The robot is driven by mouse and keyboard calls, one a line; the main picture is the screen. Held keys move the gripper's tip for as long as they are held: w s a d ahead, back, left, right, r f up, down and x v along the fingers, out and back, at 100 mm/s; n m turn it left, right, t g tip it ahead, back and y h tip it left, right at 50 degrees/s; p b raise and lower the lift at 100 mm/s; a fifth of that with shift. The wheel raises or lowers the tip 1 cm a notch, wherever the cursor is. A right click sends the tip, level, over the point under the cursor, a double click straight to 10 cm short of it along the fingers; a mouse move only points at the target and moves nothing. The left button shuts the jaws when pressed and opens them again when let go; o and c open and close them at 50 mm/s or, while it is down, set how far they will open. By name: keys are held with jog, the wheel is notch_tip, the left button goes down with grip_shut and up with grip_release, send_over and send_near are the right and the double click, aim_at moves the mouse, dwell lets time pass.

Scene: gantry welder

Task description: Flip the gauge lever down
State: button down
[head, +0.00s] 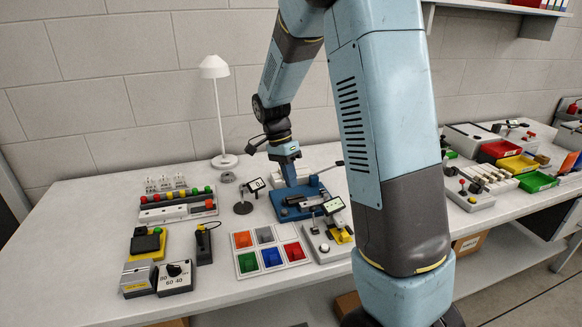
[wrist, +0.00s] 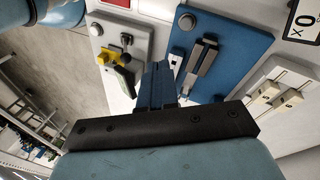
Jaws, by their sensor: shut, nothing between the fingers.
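A blue fixture (head: 290,214) stands on the table at the middle of the head view. It carries a dark bar and a round grey knob. A thin dark lever (head: 330,168) rises to the right from its back edge; I cannot tell for sure that it is the gauge lever. In the wrist view the blue plate (wrist: 240,45) shows a grey and black slide block (wrist: 201,62) and a silver knob (wrist: 187,21). My gripper (wrist: 157,80) is shut and empty, its blue fingers over the near left edge of the plate. In the head view my gripper (head: 290,178) is low over the fixture.
A small display on a stand (head: 254,185) is left of the fixture. A grey box with a yellow part and display (head: 325,245) is at its front right. A tray of coloured compartments (head: 245,263) lies in front. A white lamp (head: 217,110) stands behind left.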

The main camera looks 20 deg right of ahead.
aim_at(313, 217)
jog(key=x, duration=0.3)
jog(key=shift+s+f, duration=0.1)
jog(key=shift+f, duration=0.05)
jog(key=shift+s+d+f, duration=0.2)
jog(key=shift+s+d, duration=0.15)
jog(key=shift+s, duration=0.25)
jog(key=shift+s+d+f, duration=0.15)
jog(key=shift+s+d, duration=0.15)
jog(key=shift+s, duration=0.3)
jog(key=shift+s+d+f, duration=0.2)
jog(key=shift+s+d, duration=0.15)
jog(key=shift+s, duration=0.25)
